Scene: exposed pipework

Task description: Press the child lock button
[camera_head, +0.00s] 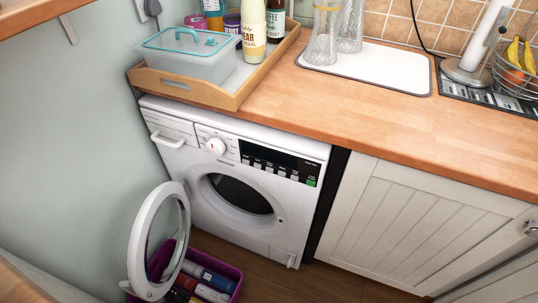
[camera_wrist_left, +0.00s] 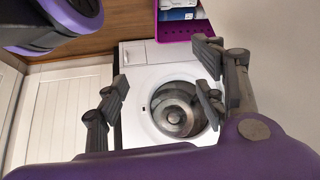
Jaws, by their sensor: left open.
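A white washing machine (camera_head: 250,190) stands under the counter with its round door (camera_head: 160,240) swung open to the left. Its control panel (camera_head: 280,162) has a dial (camera_head: 216,146), a dark display and a row of small pale buttons (camera_head: 270,168) with a green-marked one (camera_head: 311,182) at the right end. The labels are too small to read, so I cannot tell which is the child lock button. In the left wrist view, my left gripper (camera_wrist_left: 163,84) is open and empty, its fingers spread before the machine's drum opening (camera_wrist_left: 180,110). My right gripper is out of view.
A purple crate (camera_head: 236,272) with bottles sits on the floor below the open door. A wooden tray (camera_head: 245,95) with a tub and bottles, and a white mat (camera_head: 395,75) with glassware, rest on the counter. A white cabinet (camera_head: 400,220) stands right of the machine.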

